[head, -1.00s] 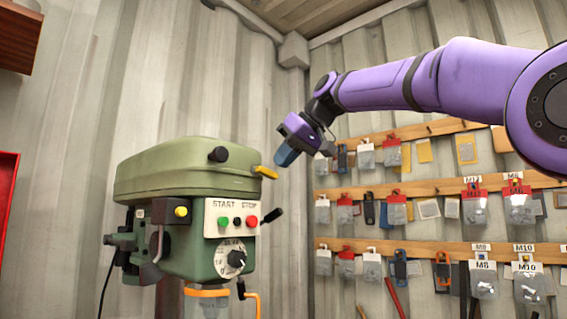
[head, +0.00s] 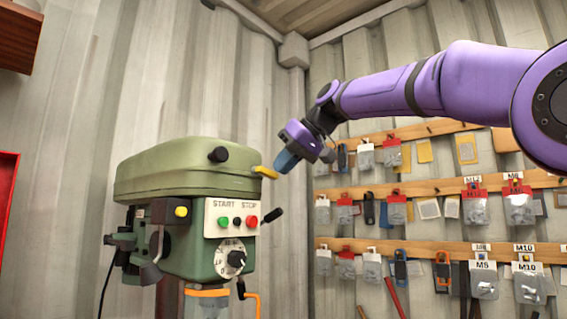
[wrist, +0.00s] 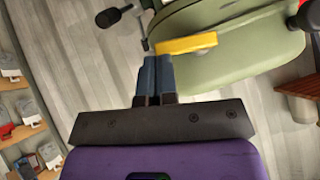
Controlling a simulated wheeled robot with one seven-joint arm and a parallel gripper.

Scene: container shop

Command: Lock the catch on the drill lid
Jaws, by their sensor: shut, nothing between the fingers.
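The green drill lid (head: 175,170) sits closed on top of the drill (head: 190,235). The yellow catch (head: 265,172) sticks out from the lid's right end, just above the STOP side of the panel. My gripper (head: 282,168) is shut and empty, with its blue fingertips close to the catch's outer end. In the wrist view the two blue fingers (wrist: 157,62) lie together with their tips at the left end of the yellow catch (wrist: 187,43). I cannot tell whether they touch it. The green lid (wrist: 230,40) lies beyond the catch.
Wooden rails (head: 440,185) with hanging packets line the right wall. The space between the drill and that wall is open.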

